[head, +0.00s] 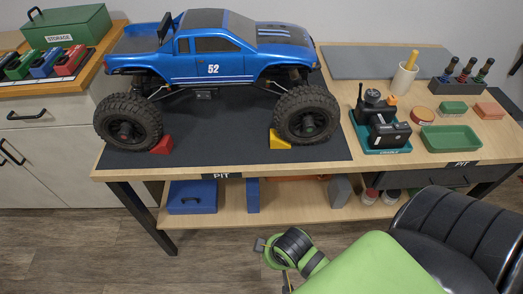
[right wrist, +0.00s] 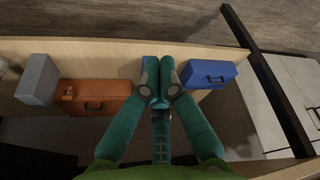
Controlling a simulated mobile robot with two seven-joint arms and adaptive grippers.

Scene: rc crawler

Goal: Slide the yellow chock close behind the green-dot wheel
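The blue truck numbered 52 (head: 213,62) stands on a dark mat (head: 225,150) on the bench, its hood toward the right. The yellow chock (head: 280,140) sits on the mat at the lower left edge of the right-hand wheel (head: 318,112); I cannot tell if they touch. A red chock (head: 163,145) sits at the right of the left-hand wheel (head: 112,112). The wheel dots are too small to tell apart. My right gripper (right wrist: 160,78), in the right wrist view, has its teal fingers together and empty, over the lower shelf area. My left gripper is out of view.
A teal tray with a black radio controller (head: 385,130), a pen cup (head: 403,80) and a green tray (head: 450,139) stand at the bench's right. The shelf holds a blue toolbox (head: 192,197) and an orange case (right wrist: 95,97).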

